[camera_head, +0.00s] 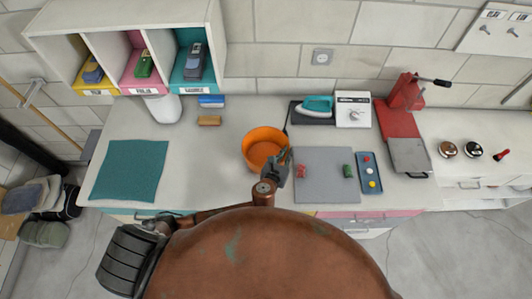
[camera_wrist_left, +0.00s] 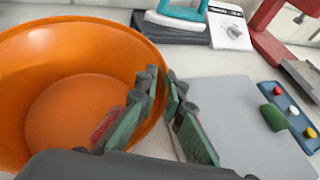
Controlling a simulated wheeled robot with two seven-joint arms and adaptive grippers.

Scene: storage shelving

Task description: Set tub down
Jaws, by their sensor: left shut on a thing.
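The tub is an empty-looking orange round bowl (camera_head: 262,150) over the white counter, left of a grey mat. It fills the left of the left wrist view (camera_wrist_left: 60,100). My left gripper (camera_head: 285,157) is shut on the tub's right rim. In the left wrist view the gripper (camera_wrist_left: 161,92) has one finger inside the wall and the other outside it. The tub looks about level. I cannot tell whether its base touches the counter. My right gripper is not in view.
The grey mat (camera_head: 325,185) carries small red (camera_head: 301,170) and green (camera_head: 348,171) items. A blue tray (camera_head: 369,184), teal iron (camera_head: 317,106) and red press (camera_head: 404,95) stand right. A teal mat (camera_head: 130,170) lies left. Counter is clear between it and the tub.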

